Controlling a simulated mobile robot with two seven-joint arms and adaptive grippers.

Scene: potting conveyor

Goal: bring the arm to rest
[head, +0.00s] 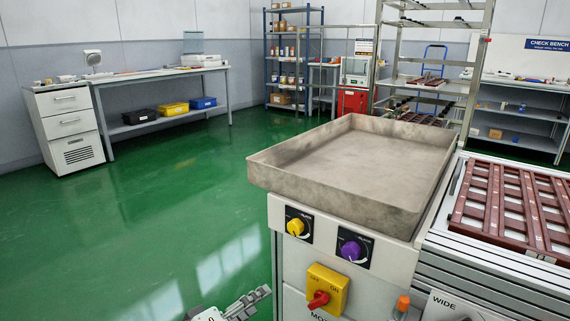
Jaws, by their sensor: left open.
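My left gripper (256,298) shows at the bottom edge, low over the green floor and left of the machine cabinet. Its grey fingers are seen small and partly cut off by the frame; it is open, and nothing shows between the fingers. The rest of my left arm is mostly out of the picture. My right gripper is not in view.
A machine with a shallow metal tray (262,172), a yellow knob (295,227), a purple knob (351,250) and a red switch (318,299) stands right of the gripper. A brown slatted grid (483,207) lies farther right. Green floor (150,220) is clear to the left.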

